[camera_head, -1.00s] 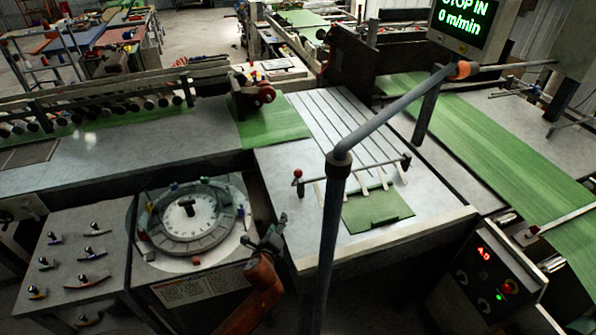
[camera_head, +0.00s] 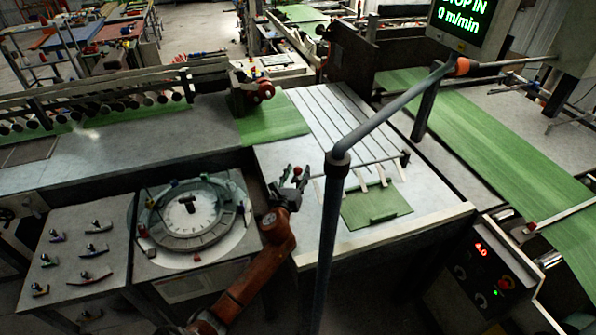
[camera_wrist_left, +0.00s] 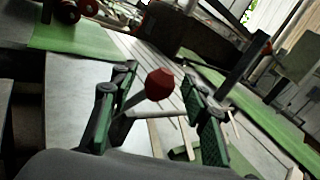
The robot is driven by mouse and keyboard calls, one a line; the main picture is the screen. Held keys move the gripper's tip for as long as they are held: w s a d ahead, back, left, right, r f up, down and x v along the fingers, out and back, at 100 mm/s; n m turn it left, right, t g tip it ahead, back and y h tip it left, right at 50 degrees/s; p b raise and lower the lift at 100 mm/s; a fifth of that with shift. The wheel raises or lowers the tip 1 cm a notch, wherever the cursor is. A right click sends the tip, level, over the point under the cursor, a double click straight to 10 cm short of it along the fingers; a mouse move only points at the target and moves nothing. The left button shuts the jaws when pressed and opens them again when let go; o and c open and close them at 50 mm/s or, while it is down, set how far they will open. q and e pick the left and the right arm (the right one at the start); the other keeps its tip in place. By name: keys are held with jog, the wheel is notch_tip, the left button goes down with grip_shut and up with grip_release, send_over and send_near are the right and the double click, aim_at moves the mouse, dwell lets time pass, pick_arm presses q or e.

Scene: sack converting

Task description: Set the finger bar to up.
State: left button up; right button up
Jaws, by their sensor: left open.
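The finger bar (camera_head: 378,162) is a thin dark rod across the slatted table, with pale fingers pointing down onto the surface. Its red ball knob (camera_head: 297,170) is at the left end. My left gripper (camera_head: 293,178) is open at the knob. In the left wrist view the red knob (camera_wrist_left: 160,84) sits between the two open green-padded fingers (camera_wrist_left: 158,112), with no clear contact visible. The blue-grey post hides part of the bar. My right gripper is not in view.
A blue-grey post (camera_head: 330,240) stands just right of my left arm. A round dial (camera_head: 195,212) and a panel of small levers (camera_head: 75,255) lie to the left. A green sack piece (camera_head: 375,208) lies on the table below the bar. A screen (camera_head: 466,22) hangs above.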

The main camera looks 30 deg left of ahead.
pick_arm(q)
jog(key=shift+w, duration=0.25)
jog(key=shift+c, duration=0.7)
grip_shut()
